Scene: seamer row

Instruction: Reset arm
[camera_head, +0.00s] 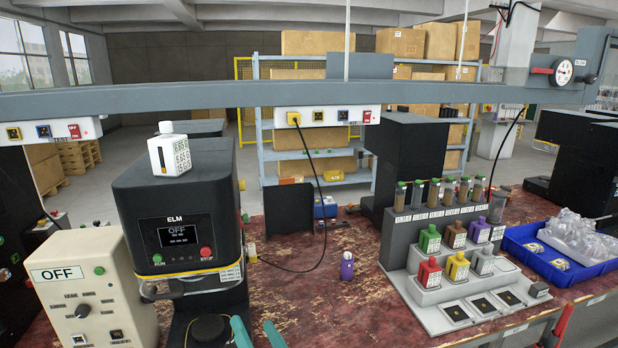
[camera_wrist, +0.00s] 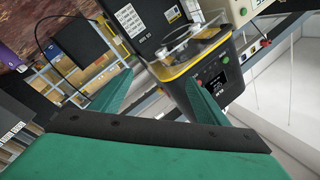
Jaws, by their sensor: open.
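My gripper (camera_head: 257,334) shows at the bottom edge of the head view as two teal fingertips standing apart. They are just right of the lower front of the black ELM machine (camera_head: 182,205). In the wrist view my gripper (camera_wrist: 158,78) has its two teal fingers spread, with nothing between them. The ELM machine also shows there, tilted, beyond the right finger, with its yellow-edged clear guard (camera_wrist: 188,42). Its screen reads OFF in the head view. The rest of my arm is out of the head view.
A beige control box (camera_head: 92,290) marked OFF stands left of the machine. A grey stepped rack (camera_head: 440,285) with colored bottles and vials stands right, beside a blue tray (camera_head: 530,262). A purple bottle (camera_head: 347,266) stands mid-table. A grey beam (camera_head: 240,95) crosses overhead; a black cable hangs from it.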

